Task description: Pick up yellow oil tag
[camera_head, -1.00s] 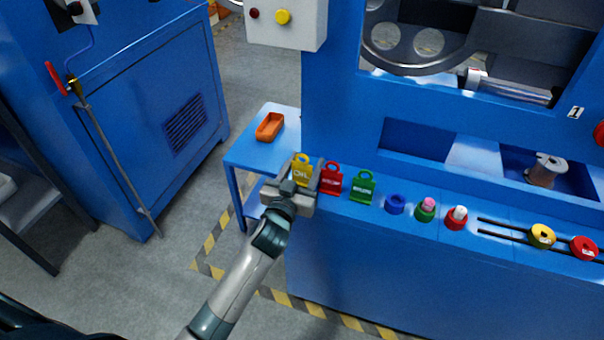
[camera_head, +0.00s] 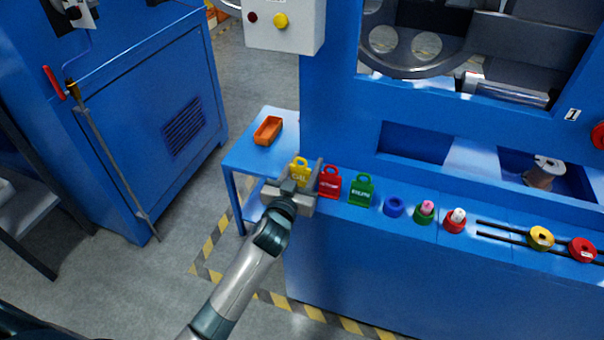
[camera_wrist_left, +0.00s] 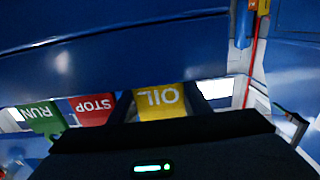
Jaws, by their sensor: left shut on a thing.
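The yellow oil tag (camera_head: 299,172) stands at the left end of the blue machine's ledge, at the left of the row of tags. My left gripper (camera_head: 302,179) is shut on it, with one finger on each side. In the left wrist view the tag's yellow face (camera_wrist_left: 160,101) with the word OIL, upside down, shows between the two dark fingers. The gripper body hides the tag's lower part in the head view, so I cannot tell whether it still touches the ledge. My right gripper is not in view.
A red tag (camera_head: 329,184) stands close beside my gripper's right finger, then a green tag (camera_head: 361,191). A blue ring (camera_head: 393,207) and several coloured pieces continue along the ledge. An orange tray (camera_head: 268,131) sits on the blue side table (camera_head: 245,158) at the left.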

